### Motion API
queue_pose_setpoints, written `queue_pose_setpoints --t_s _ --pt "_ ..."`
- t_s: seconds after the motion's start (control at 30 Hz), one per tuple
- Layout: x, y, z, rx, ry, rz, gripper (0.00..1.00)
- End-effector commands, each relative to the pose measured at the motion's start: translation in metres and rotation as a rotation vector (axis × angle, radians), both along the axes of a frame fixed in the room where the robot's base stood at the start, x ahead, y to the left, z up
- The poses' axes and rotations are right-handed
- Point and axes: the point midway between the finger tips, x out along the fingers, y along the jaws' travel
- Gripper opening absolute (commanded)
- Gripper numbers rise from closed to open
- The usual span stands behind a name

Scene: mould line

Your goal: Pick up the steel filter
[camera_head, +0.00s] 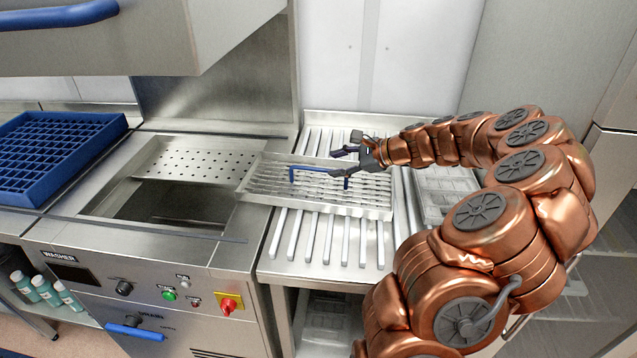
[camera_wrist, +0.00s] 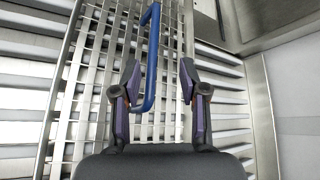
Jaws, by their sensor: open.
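A shallow steel tray with a slotted grid bottom (camera_head: 385,211) and a blue bar handle (camera_head: 308,169) lies on the slatted steel table; I take it as the steel filter. Its left end reaches to the washer's edge. My gripper (camera_head: 345,166) is over the tray, open and empty. In the wrist view, the grid (camera_wrist: 72,75) lies below my gripper (camera_wrist: 158,66). The blue handle (camera_wrist: 151,60) runs lengthwise between the two open fingers, nearer the left one. I cannot tell whether a finger touches it.
The washer (camera_head: 140,275) stands left, its basin open, with a perforated steel plate (camera_head: 205,165) at the back. A blue rack (camera_head: 55,150) sits far left. Another tray (camera_head: 440,192) lies behind my arm. The slatted table (camera_head: 300,240) is clear in front of the filter.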

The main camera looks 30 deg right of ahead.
Motion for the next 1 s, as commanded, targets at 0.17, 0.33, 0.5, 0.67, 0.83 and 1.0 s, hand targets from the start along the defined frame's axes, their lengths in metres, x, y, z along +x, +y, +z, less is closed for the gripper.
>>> queue_pose_setpoints --t_s 0.17,0.33,0.5,0.67,0.83,1.0 --pt "0.012 0.009 -0.007 -0.001 0.0 0.003 0.43" --pt "0.023 0.023 -0.017 0.002 0.001 0.006 0.43" --pt "0.038 0.031 -0.03 -0.001 0.001 0.003 0.43" --pt "0.044 0.035 -0.034 -0.002 0.0 0.003 0.43" --pt "0.044 0.035 -0.035 -0.003 0.0 0.003 0.43" --pt "0.044 0.035 -0.035 -0.003 0.0 0.003 0.32"
